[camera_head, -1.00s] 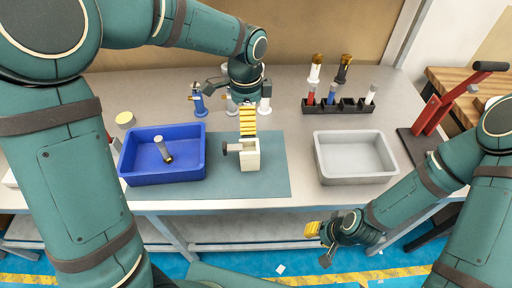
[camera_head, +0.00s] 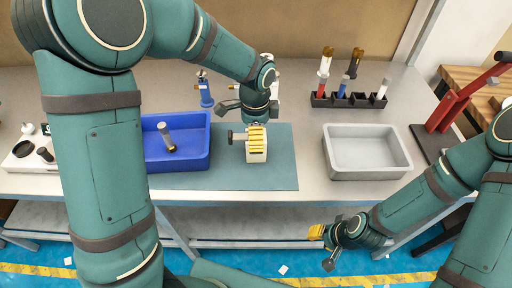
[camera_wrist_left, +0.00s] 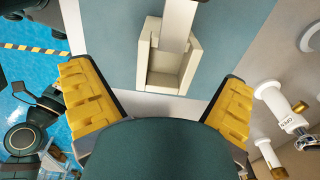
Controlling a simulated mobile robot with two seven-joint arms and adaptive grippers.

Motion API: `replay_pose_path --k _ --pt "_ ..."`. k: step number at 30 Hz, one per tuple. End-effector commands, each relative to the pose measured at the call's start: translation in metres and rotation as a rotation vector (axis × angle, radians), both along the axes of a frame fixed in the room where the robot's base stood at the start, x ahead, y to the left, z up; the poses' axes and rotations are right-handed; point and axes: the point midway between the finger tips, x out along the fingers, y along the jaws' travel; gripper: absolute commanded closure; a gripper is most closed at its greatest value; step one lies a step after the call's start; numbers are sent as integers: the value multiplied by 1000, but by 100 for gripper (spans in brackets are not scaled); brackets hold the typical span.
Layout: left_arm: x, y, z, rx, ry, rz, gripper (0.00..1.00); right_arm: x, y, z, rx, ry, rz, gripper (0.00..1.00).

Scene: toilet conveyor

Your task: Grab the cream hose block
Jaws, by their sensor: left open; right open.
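In the left wrist view the block (camera_wrist_left: 144,62) shows a square hollow and lies between and beyond the two spread yellow fingers of my left gripper (camera_wrist_left: 156,88). No contact is visible. My right gripper (camera_head: 322,246) is open and empty, in front of the table's edge.
A blue bin (camera_head: 188,161) holding a small cylindrical part (camera_head: 167,138) is left of the block. A grey bin (camera_head: 367,170) is right. Behind stand a blue fitting (camera_head: 205,92) and a black rack (camera_head: 348,102) with bottles. The mat right of the block is clear.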

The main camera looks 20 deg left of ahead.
Motion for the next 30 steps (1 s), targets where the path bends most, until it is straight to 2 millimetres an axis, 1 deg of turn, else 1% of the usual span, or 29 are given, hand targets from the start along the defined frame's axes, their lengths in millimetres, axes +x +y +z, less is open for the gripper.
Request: replay_pose_path --k 7,10,13,18,19,20,21,23,24,25,26,30 --pt "6 0 -32 2 2 0 1 2 0 -11 -1 -5 -1 64" --pt "6 0 -45 1 3 -1 1 3 0 -14 -1 -7 -2 64" --pt "6 0 -50 0 1 0 1 3 0 -15 -1 -8 -2 64" --pt "6 0 -49 0 0 0 1 3 0 -14 -1 -8 -2 64" --pt "6 0 -49 0 0 0 8 3 0 -14 -1 -8 -2 64" --pt "6 0 -49 0 0 0 19 3 0 -14 -1 -8 -2 64" --pt "6 0 -49 0 0 0 33 3 0 -14 -1 -8 -2 64" --pt "6 0 -49 0 0 0 54 3 0 -14 -1 -8 -2 64" --pt "6 0 -49 0 0 0 68 3 0 -14 -1 -8 -2 64" --pt "6 0 -49 0 0 0 78 3 0 -14 -1 -8 -2 64" --pt "6 0 -49 0 0 0 80 3 0 -14 -1 -8 -2 64" --pt "6 0 -49 -1 -1 0 80 3 0 -14 -1 -7 -2 64"
